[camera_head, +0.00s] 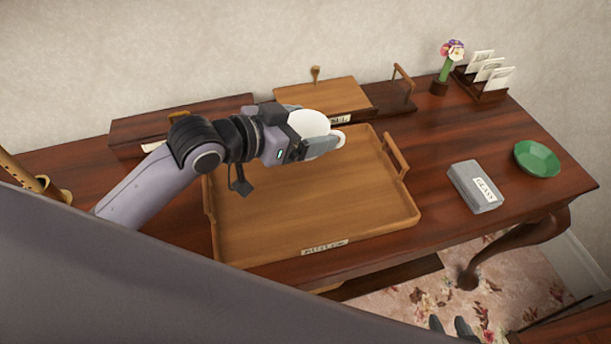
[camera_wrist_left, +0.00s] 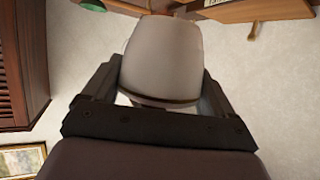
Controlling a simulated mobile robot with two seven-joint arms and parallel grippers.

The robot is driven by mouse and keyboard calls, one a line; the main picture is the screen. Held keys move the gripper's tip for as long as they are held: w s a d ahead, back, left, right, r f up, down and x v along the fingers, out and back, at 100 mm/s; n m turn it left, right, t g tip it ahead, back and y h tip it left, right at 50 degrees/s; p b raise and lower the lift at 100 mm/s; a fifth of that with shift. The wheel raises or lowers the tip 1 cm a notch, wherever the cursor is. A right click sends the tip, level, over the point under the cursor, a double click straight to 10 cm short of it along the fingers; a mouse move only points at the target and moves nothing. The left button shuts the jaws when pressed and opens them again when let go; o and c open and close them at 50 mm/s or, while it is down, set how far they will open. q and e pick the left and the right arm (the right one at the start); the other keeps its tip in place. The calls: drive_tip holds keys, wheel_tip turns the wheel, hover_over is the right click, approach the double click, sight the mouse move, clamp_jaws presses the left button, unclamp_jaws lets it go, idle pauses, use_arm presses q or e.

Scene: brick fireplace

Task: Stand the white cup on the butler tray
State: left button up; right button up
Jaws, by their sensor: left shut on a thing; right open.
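The white cup (camera_head: 309,122) is held in my left gripper (camera_head: 322,143), which is shut on it. In the left wrist view the cup (camera_wrist_left: 162,58) sits between the two fingers, its far side hidden. The gripper and cup show over the back part of the butler tray (camera_head: 330,215), a wooden tray with raised side handles and a front label. The tray's surface looks bare. The cup's height above it is hard to judge. My right gripper (camera_head: 451,326) shows only as two grey fingertips, open and apart, at the bottom edge of the head view.
The tray rests on a dark wooden table (camera_head: 440,220). A grey labelled box (camera_head: 475,188) and a green dish (camera_head: 537,158) are to the right. A wooden box (camera_head: 335,95), a flower (camera_head: 448,60) and a card rack (camera_head: 483,85) stand at the back.

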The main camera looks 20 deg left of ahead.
use_arm(q)
wheel_tip(320, 180, down, 12)
drive_tip(key=shift+f+b, duration=0.25)
drive_tip(key=shift+b, duration=0.35)
drive_tip(key=shift+f, duration=0.2)
drive_tip(key=o, duration=0.9)
drive_tip(key=shift+r, duration=0.25)
drive_tip(key=v, duration=1.2)
drive_tip(key=shift+f, duration=0.15)
